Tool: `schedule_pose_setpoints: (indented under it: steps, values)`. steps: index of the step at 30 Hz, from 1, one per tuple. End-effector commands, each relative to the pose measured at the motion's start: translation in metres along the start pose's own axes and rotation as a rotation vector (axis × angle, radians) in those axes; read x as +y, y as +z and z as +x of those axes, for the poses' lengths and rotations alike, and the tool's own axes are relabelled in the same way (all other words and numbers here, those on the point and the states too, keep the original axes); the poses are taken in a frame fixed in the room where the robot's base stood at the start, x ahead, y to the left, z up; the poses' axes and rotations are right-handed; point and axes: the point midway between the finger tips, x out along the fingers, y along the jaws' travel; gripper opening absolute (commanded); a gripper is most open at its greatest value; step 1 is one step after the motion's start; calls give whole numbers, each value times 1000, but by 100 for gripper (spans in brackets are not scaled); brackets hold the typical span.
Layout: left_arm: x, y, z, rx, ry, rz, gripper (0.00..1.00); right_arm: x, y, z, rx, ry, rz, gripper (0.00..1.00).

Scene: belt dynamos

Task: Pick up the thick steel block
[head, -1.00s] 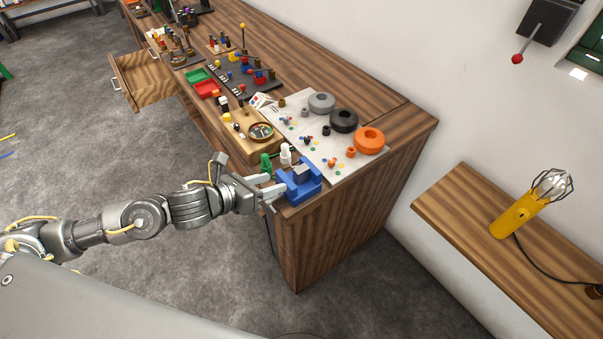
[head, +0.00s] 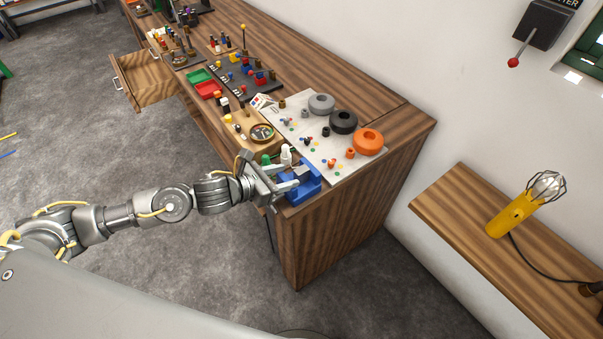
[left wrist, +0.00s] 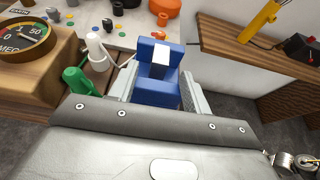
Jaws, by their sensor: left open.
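A blue holder (head: 300,190) stands at the near corner of the wooden workbench. The steel block (head: 303,171), a small light-grey piece, sits in the top of the holder. In the left wrist view the block (left wrist: 163,56) shows as a bright face between the blue walls of the holder (left wrist: 155,92). My left gripper (head: 292,179) is open and empty at the holder. In the left wrist view its fingers (left wrist: 158,76) lie on either side of the holder, with the block between and beyond them. Whether they touch the holder cannot be told. My right gripper is not in view.
A green figure (left wrist: 76,82) and a white figure (left wrist: 97,52) stand close left of the fingers. A gauge (left wrist: 25,38) on a wooden base is further left. Orange (head: 368,141), black and grey rings lie on the white sheet behind.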

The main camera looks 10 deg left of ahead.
Motion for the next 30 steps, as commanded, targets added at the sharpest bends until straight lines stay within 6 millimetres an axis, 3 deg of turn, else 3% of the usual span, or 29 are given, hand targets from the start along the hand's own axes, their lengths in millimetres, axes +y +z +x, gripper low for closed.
schedule_pose_setpoints:
  steps: [9,19,30]
  values:
    - [0,3,44,-1,0,-2,48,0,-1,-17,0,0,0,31]
    - [0,0,50,0,0,-1,47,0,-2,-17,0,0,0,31]
    - [0,0,50,0,0,-1,0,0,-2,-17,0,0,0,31]
